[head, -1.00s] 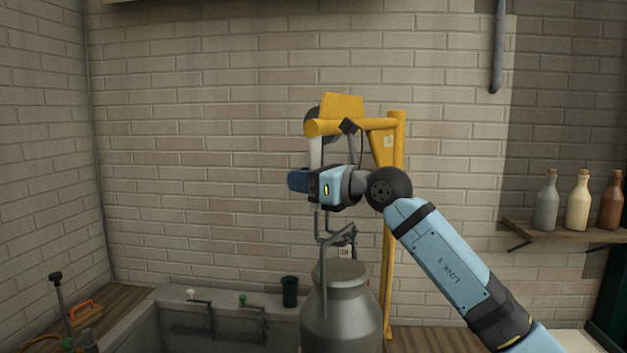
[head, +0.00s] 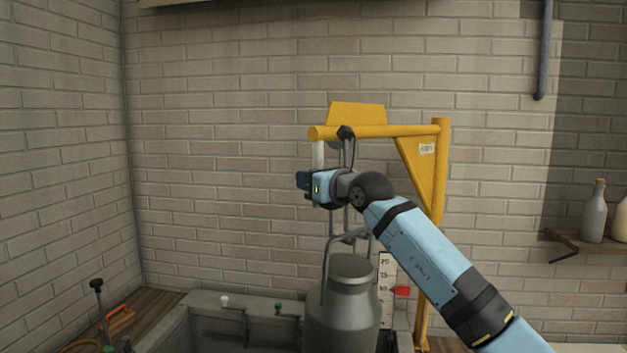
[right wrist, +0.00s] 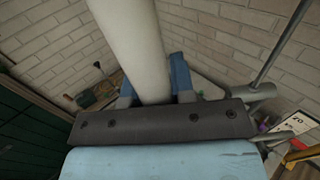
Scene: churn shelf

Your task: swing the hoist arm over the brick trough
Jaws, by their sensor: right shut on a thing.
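The yellow hoist arm (head: 385,131) reaches left from its yellow post (head: 440,190). A white upright handle (head: 318,155) hangs from the arm's left end. My right gripper (head: 306,181) is shut on this handle; in the right wrist view the handle (right wrist: 135,45) passes between the blue fingers. A grey metal churn (head: 345,312) hangs upright by its bail below the arm. The grey brick trough (head: 245,308) lies at lower left, and the churn overlaps its right part in the head view. The churn's base is cut off by the frame. My left gripper is not in view.
A scale board (head: 386,285) with a red pointer (head: 401,291) stands right of the churn. Small taps, one white (head: 224,300) and one green (head: 278,307), sit at the trough's back rim. A shelf with bottles (head: 594,215) is at the right.

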